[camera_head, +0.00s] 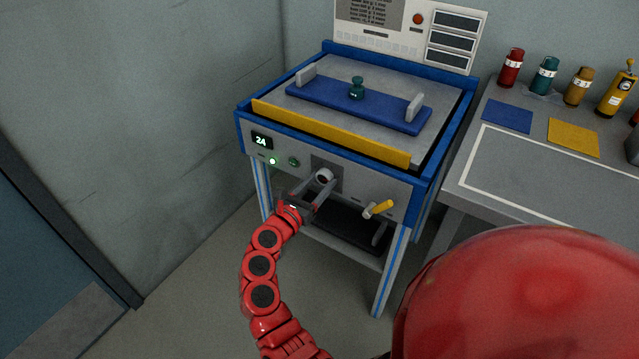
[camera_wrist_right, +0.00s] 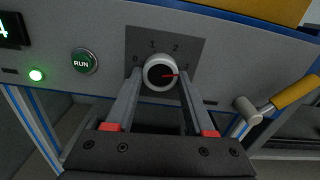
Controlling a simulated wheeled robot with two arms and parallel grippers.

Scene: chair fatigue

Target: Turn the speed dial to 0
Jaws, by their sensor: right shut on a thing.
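The speed dial (camera_head: 324,175) is a round light knob on a dark grey plate on the front panel of the blue-framed test machine. In the right wrist view the dial (camera_wrist_right: 158,64) has a red pointer aimed right, near the 3 end of the printed scale. The marks 0, 1 and 2 run from left to right above it. My right gripper (camera_head: 313,193) is at the panel, its two grey fingers closed on the dial's left and right sides. My left gripper is not in view.
Left of the dial are a display (camera_head: 261,141) reading 24, a lit green lamp (camera_head: 272,161) and a green RUN button (camera_head: 294,162). A yellow-handled lever (camera_head: 379,209) sticks out to the right. A side table (camera_head: 500,187) with several bottles stands at right.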

